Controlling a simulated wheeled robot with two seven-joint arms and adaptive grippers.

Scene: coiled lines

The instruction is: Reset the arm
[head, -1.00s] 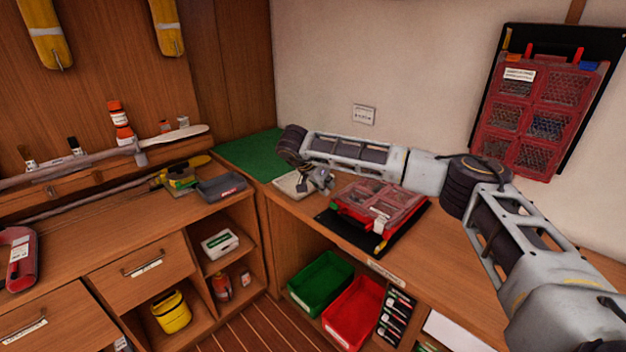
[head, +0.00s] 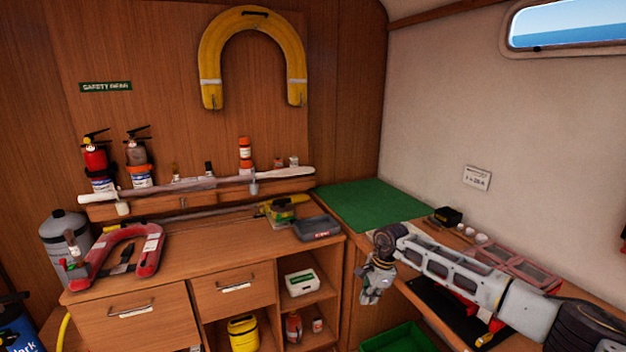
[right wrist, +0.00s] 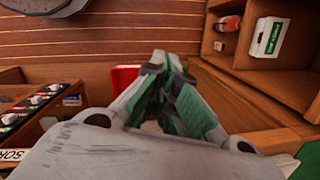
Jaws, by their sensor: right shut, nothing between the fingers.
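My right arm reaches in from the right of the head view, over the right-hand bench. My right gripper (head: 370,292) hangs down from its wrist in front of the bench's edge, near the inner corner. In the right wrist view the gripper (right wrist: 170,68) shows close up, its fingers shut with nothing between them. Its green finger pads point down towards the plank floor (right wrist: 110,42). My left gripper does not show in any view.
A red organizer case (head: 515,268) lies on the right bench, partly behind my arm. A green mat (head: 370,205) covers the corner. A green bin (head: 398,340) sits below. A red horseshoe-shaped float (head: 148,258) and a dark tray (head: 316,228) lie on the left bench.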

